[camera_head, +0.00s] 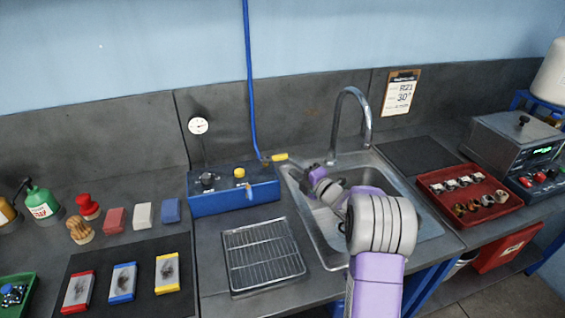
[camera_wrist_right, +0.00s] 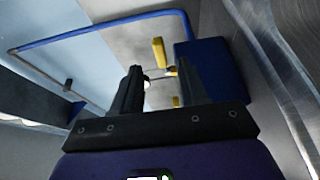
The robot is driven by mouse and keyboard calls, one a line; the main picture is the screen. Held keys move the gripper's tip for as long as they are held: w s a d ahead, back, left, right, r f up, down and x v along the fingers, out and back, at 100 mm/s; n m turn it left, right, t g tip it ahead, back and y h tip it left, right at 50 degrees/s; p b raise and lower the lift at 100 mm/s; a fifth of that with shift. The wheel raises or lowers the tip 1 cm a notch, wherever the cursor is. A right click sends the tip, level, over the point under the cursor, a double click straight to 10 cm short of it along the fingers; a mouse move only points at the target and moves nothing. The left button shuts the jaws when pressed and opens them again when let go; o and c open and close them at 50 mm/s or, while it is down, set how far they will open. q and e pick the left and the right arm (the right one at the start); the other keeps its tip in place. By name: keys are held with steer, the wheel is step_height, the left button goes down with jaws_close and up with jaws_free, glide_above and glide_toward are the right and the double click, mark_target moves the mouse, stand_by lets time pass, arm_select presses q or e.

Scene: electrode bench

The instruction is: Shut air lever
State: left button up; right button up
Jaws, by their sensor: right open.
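The air lever (camera_head: 279,157) is a small yellow handle at the lower end of the blue air hose, behind the right end of the blue box. It sticks out to the right, roughly level. In the right wrist view the yellow lever (camera_wrist_right: 159,52) shows beyond the fingertips, between their lines. My right gripper (camera_head: 300,172) is over the left side of the sink, just right of and below the lever, apart from it. Its two dark fingers (camera_wrist_right: 158,80) are open with nothing held. My left gripper is not in view.
The blue box (camera_head: 232,199) stands left of the lever, and the blue hose (camera_head: 249,80) runs up the wall. The tap (camera_head: 367,115) rises behind the sink (camera_head: 418,222). A wire rack (camera_head: 262,256) lies in front of the box. A red tray (camera_head: 465,193) is at right.

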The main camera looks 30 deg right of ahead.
mark_target(283, 159)
steer(key=w, duration=0.4)
steer(key=w+a, duration=0.1)
steer(key=w, duration=0.1)
steer(key=shift+c, duration=0.3)
jaws_close()
